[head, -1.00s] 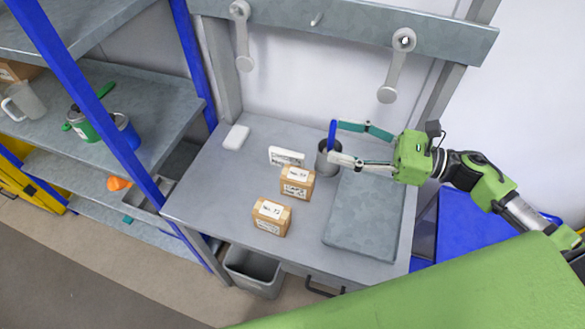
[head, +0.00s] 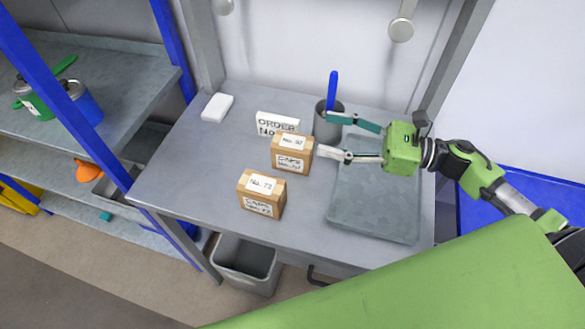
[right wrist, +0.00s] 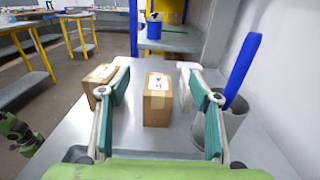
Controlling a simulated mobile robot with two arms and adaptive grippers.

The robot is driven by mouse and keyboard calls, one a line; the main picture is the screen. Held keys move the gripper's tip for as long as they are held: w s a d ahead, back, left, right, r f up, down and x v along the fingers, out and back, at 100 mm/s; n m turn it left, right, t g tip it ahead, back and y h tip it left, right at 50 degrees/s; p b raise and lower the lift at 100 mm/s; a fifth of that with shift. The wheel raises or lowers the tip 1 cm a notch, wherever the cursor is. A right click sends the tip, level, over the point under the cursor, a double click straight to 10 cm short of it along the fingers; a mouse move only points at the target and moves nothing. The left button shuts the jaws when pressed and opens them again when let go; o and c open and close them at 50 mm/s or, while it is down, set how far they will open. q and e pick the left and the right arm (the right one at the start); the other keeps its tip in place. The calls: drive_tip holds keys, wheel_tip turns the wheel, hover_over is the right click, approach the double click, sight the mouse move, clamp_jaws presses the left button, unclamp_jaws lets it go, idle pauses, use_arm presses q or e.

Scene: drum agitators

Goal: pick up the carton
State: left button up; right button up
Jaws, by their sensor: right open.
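Two brown cartons with white labels stand on the grey table. The rear carton (head: 291,155) is close to my right gripper (head: 327,134); the front carton (head: 262,194) stands nearer the table's front edge. My right gripper is open and empty, pointing left, just right of the rear carton. In the right wrist view the rear carton (right wrist: 157,103) shows between the open fingers and ahead, with no visible contact. The other carton (right wrist: 99,80) is partly hidden behind the left finger there.
A grey cup (head: 328,122) with a blue stick stands by the gripper's rear finger. A white order sign (head: 277,123) is behind the rear carton. A white block (head: 217,107) lies at the back left.

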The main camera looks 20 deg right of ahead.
use_arm(q)
wheel_tip(320, 180, down, 5)
drive_tip(key=b, duration=0.3)
use_arm(e)
approach(275, 138)
drive_tip(key=v, duration=0.3)
drive_tip(key=shift+f, duration=0.1)
drive_tip(key=shift+w+a, duration=0.15)
drive_tip(key=p+x, duration=0.2)
drive_tip(key=x, duration=0.6)
drive_tip(key=shift+p, duration=0.3)
drive_tip(key=shift+w+a+r+p, duration=0.2)
drive_tip(key=shift+a+r+p, duration=0.1)
drive_tip(key=shift+a+p, duration=0.1)
drive_tip(key=p+x, duration=0.2)
drive_tip(key=x, duration=0.1)
drive_tip(key=shift+w+a+f, duration=0.15)
drive_tip(key=shift+a, duration=0.1)
drive_tip(key=shift+w+a+f, duration=0.15)
drive_tip(key=shift+w+a, duration=0.1)
drive_tip(key=shift+a, duration=0.15)
use_arm(q)
wheel_tip(275, 138, up, 6)
drive_tip(key=shift+f, duration=0.2)
use_arm(e)
drive_tip(key=c, duration=1.4)
